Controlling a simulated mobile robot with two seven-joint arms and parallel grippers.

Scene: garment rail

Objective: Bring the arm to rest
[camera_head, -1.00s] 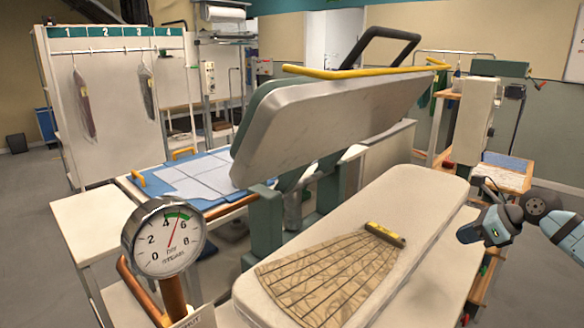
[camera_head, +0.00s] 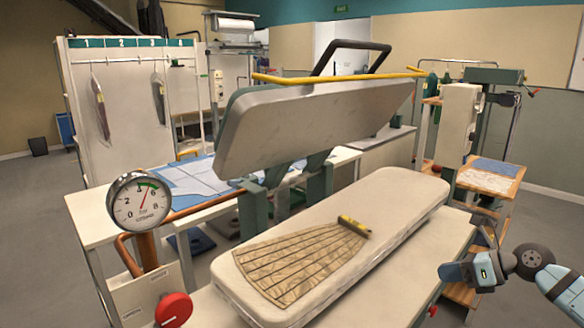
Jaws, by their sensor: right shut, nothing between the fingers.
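My right arm comes in from the right edge. Its gripper (camera_head: 456,274) is shut and empty, beside the right side of the press's padded board and apart from it. A pleated tan patterned cloth (camera_head: 300,259) with a yellow clip bar (camera_head: 353,226) at its narrow end lies on the padded board (camera_head: 405,200). The press's upper plate (camera_head: 315,125) stands raised and tilted above the board. My left gripper is not in view.
A round gauge (camera_head: 140,203) and a red knob (camera_head: 173,310) stand at the front left. A numbered rail cabinet (camera_head: 130,110) stands at the back left. A wooden-topped stand (camera_head: 490,178) is at the right. Open floor (camera_head: 555,225) lies at the far right.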

